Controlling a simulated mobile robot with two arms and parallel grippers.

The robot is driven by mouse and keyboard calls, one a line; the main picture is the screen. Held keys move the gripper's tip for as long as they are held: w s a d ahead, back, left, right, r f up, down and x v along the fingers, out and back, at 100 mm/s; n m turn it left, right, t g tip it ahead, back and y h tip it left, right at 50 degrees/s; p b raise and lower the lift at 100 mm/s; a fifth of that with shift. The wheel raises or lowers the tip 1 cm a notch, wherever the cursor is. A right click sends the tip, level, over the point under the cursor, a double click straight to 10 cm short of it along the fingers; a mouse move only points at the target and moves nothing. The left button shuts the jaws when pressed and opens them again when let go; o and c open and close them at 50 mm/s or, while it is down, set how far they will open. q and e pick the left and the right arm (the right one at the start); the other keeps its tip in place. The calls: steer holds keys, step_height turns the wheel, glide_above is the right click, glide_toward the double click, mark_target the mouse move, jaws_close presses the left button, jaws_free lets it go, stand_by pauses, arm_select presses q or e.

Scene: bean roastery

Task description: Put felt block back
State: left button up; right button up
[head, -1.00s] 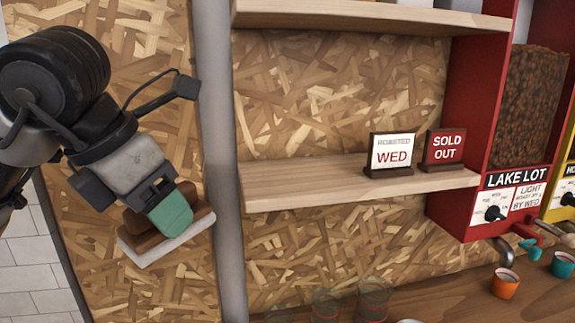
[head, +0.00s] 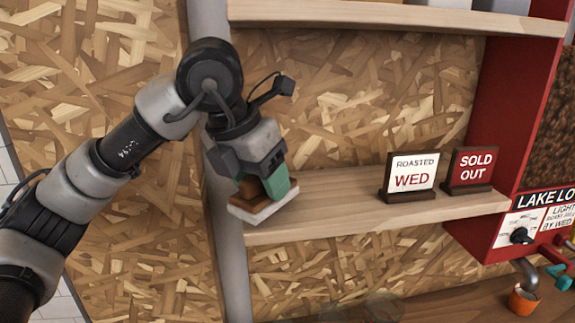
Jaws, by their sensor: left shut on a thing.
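The felt block (head: 265,210) has a brown wooden back and a pale felt face on its underside. My left gripper (head: 268,188), with a green fingertip, is shut on its brown back. The block is tilted a little and is at the left end of the middle wooden shelf (head: 340,210). I cannot tell whether it touches the shelf. My gripper hides part of the block. My right gripper is not in view.
A white ROASTED WED sign (head: 410,176) and a red SOLD OUT sign (head: 470,170) stand on the shelf's right part. Bare shelf lies between the block and the signs. A grey post (head: 232,265) is at the left, an upper shelf (head: 400,16) above. An orange cup (head: 523,300) is at lower right.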

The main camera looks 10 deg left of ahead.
arm_select(q)
steer(key=shift+w+d, duration=0.15)
steer(key=shift+w, duration=0.15)
steer(key=shift+w+d+r+p, duration=0.1)
steer(key=shift+w+d+p, duration=0.15)
steer(key=shift+p, duration=0.1)
steer(key=shift+w+d+r+p, duration=0.15)
steer(key=shift+w+d+p, duration=0.7)
steer(key=shift+w, duration=0.25)
steer(key=shift+p+x, duration=0.4)
steer(key=shift+x, duration=0.65)
steer(key=shift+s, duration=0.1)
steer(key=o, duration=1)
steer(key=shift+o, duration=1.2)
steer(key=shift+a, duration=0.1)
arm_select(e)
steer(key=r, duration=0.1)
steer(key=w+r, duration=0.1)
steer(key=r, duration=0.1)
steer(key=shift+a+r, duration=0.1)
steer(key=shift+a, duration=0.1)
